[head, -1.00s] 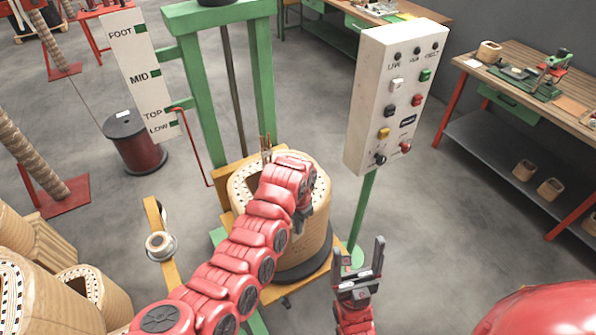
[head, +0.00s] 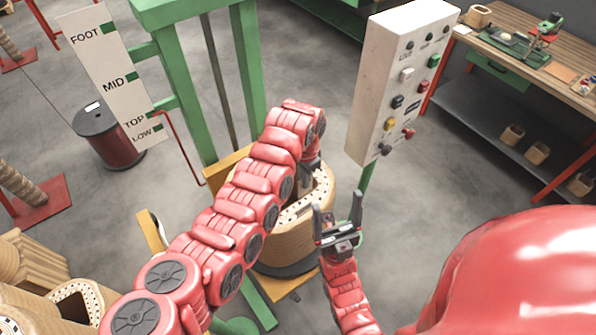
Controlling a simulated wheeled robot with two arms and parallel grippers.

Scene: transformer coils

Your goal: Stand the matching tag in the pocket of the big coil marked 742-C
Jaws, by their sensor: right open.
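A big tan coil (head: 325,212) sits on the green and yellow stand in the middle of the head view, partly behind my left arm. I cannot read a 742-C marking on it, and I make out no tag. My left gripper (head: 312,172) hangs over the coil's top, largely hidden by my own arm, so its jaws are unclear. My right gripper (head: 338,212) points up in front of the coil's right side, with its fingers apart and nothing between them.
A white control box (head: 402,80) on a green post stands right behind the coil. A scale board (head: 112,85) and a dark red spool (head: 108,138) are at the left. More coils (head: 85,300) crowd the lower left. A workbench (head: 555,75) is at the right.

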